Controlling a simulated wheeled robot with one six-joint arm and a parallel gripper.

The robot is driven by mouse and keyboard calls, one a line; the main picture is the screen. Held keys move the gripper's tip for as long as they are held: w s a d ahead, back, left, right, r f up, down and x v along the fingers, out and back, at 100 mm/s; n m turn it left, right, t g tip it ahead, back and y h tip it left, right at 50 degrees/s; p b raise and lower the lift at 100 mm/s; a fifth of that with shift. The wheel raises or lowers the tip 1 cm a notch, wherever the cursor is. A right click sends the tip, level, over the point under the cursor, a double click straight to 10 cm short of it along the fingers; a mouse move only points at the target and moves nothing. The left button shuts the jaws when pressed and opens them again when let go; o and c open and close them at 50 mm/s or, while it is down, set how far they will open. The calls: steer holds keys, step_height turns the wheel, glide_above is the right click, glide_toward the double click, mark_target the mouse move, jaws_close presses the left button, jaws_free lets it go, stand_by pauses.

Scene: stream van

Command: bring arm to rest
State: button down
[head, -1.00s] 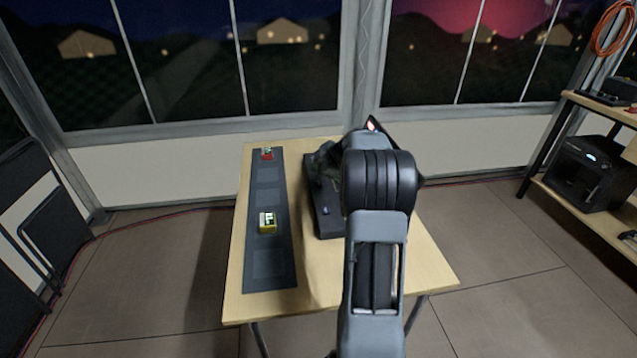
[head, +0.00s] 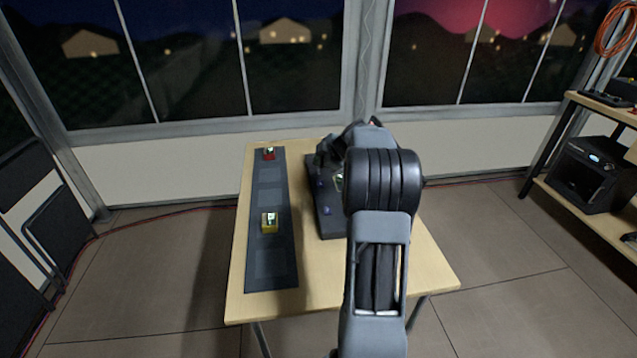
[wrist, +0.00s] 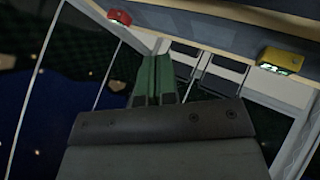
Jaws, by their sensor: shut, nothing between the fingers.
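My arm stands over the wooden table (head: 320,285) in the head view, and its links hide much of the table's right side. My gripper (wrist: 155,60) shows in the wrist view as two green fingers side by side, shut with nothing between them. In the head view the fingers are mostly hidden behind my arm. A yellow block (head: 270,226) and a red block (head: 269,156) sit on a dark mat strip (head: 270,268) at the table's left. The wrist view also shows the red block (wrist: 118,18) and the yellow block (wrist: 285,63), both apart from my fingers.
A dark device (head: 328,215) lies on the table beside my arm, partly hidden. A shelf (head: 610,110) with a black machine (head: 590,172) stands at the right. Folded black chairs (head: 48,225) stand at the left.

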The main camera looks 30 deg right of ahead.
stand_by(0.3)
steer(key=shift+m, duration=0.7)
steer(key=s+f+m, duration=0.1)
steer(key=m, duration=0.1)
steer(key=s+a+f+m+g, duration=0.1)
steer(key=f+m, duration=0.1)
steer(key=s+f+m+g, duration=0.1)
steer(key=s+m, duration=0.1)
steer(key=shift+s+a+f+m, duration=0.1)
steer(key=shift+a+f+m, duration=0.2)
steer(key=shift+a, duration=0.1)
steer(key=s+a+r+m+g+h+p, duration=0.1)
steer(key=s+a+r+m+p, duration=0.1)
steer(key=s+a+r+p, duration=0.4)
steer(key=s+a+r+m+g+h+p, duration=0.1)
steer(key=s+a+r+p, duration=0.5)
steer(key=s+a, duration=1)
steer(key=a+r+m+g, duration=0.1)
steer(key=a+r, duration=0.2)
steer(key=a, duration=0.1)
steer(key=shift+s+r+h, duration=0.3)
steer(key=shift+s+r, duration=0.05)
steer(key=shift+s, duration=0.05)
steer(key=shift+d, duration=0.1)
